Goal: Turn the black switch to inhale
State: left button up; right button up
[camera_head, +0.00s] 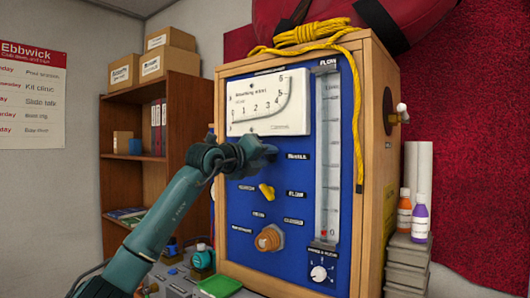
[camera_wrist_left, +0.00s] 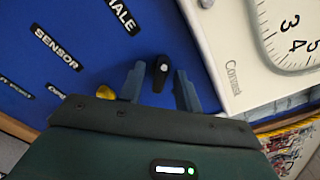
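The black switch (camera_wrist_left: 160,73) shows in the left wrist view as a small black lever on the blue panel (camera_wrist_left: 60,95). My left gripper (camera_wrist_left: 158,88) is open, with one finger on each side of the switch; I cannot tell whether either finger touches it. A label ending in "HALE" (camera_wrist_left: 121,14) is at the top left there. In the head view my left gripper (camera_head: 264,154) is at the panel just below the white gauge, and it hides most or all of the switch. My right gripper is not in view.
A yellow lever (camera_head: 266,191) and an orange-brown knob (camera_head: 269,238) sit lower on the panel. The white gauge (camera_head: 270,102) is just above my gripper, and a clear flow tube (camera_head: 328,150) stands to the right. A green item (camera_head: 219,286) lies below.

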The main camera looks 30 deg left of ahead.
pick_arm(q)
jog(key=shift+w, duration=0.1)
jog(key=shift+c, duration=0.3)
grip_shut()
